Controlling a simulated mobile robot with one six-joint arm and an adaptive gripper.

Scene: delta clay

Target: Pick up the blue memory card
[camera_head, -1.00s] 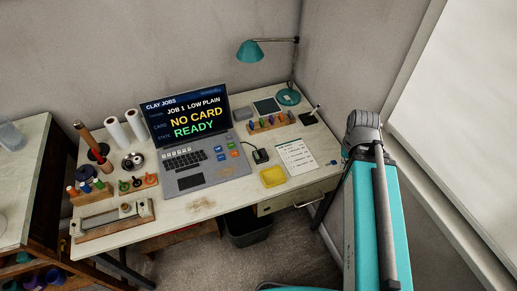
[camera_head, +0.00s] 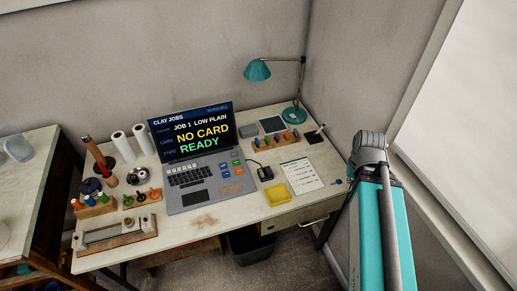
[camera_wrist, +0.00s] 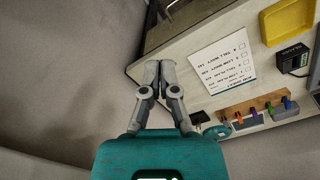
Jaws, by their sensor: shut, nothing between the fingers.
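A wooden rack (camera_head: 268,153) of small coloured cards stands at the back right of the desk. It also shows at the lower right of the wrist view (camera_wrist: 262,118), with purple, orange, green and blue pieces upright in it. The piece that looks blue (camera_wrist: 287,103) stands in this rack, right of the green one. My gripper (camera_wrist: 158,66) is shut and empty, its fingertips together. It appears over the desk's edge, left of the printed sheet and apart from the rack. The head view shows my arm at the right, but not the fingertips clearly.
The laptop (camera_head: 190,143) reads "NO CARD" and "READY". A black card reader (camera_head: 265,173), a yellow tray (camera_head: 277,194) and a printed sheet (camera_head: 301,174) lie right of it. A teal lamp (camera_head: 257,70) rises behind the rack.

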